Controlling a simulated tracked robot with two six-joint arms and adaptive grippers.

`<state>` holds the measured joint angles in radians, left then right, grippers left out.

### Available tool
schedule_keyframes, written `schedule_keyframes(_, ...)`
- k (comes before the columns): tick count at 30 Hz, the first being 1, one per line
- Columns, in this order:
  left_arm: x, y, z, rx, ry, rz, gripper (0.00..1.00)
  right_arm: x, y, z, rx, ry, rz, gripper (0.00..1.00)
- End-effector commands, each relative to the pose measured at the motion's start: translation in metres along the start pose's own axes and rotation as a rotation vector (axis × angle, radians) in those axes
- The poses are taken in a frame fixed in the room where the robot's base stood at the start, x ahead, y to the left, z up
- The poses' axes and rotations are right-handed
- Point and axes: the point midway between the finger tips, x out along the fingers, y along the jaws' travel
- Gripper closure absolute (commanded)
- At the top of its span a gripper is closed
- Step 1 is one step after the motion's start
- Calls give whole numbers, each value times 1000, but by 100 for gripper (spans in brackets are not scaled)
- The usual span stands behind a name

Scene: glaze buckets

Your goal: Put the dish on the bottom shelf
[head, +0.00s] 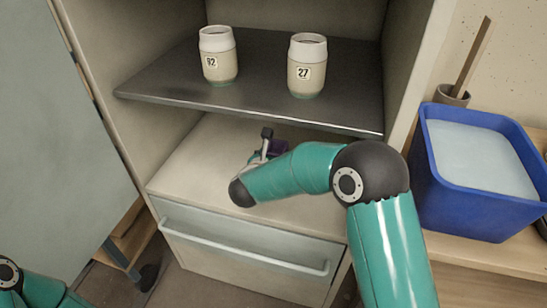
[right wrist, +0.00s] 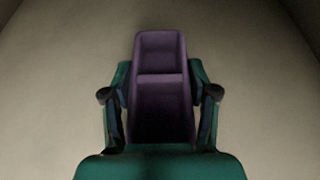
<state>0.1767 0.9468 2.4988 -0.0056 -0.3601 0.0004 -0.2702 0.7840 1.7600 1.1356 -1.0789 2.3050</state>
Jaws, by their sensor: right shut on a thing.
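The dish (right wrist: 160,50) is dark purple and long, with a raised divider across it, in the right wrist view. A small part of the dish (head: 279,146) shows in the head view behind my right arm. My right gripper (right wrist: 160,94) is shut on the dish, one finger on each long side. In the head view the right gripper (head: 267,145) is mostly hidden by its own arm, inside the lower bay of the cabinet. The bottom shelf (head: 202,165) is pale and bare around it. Whether the dish touches this shelf cannot be told. My left gripper is out of view.
A dark upper shelf (head: 262,82) overhangs the bay and carries two jars, number 92 (head: 218,57) and number 27 (head: 306,68). A drawer (head: 250,255) with a bar handle is below. A blue bucket (head: 470,205) of pale glaze stands at the right.

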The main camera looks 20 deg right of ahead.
Motion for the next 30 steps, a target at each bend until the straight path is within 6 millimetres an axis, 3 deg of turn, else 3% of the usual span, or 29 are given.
schedule_keyframes(8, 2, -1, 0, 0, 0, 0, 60, 0, 0, -1, 0, -1, 1, 89)
schedule_keyframes(9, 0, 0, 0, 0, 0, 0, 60, 0, 0, -1, -1, 2, 0, 35)
schedule_keyframes(12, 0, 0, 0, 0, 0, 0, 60, 0, 0, 0, -1, 2, 0, 18)
schedule_keyframes(24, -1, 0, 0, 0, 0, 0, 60, -2, 1, 1, -1, 1, 2, 16)
schedule_keyframes(30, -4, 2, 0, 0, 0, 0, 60, -25, 2, 2, -3, 1, 4, 16)
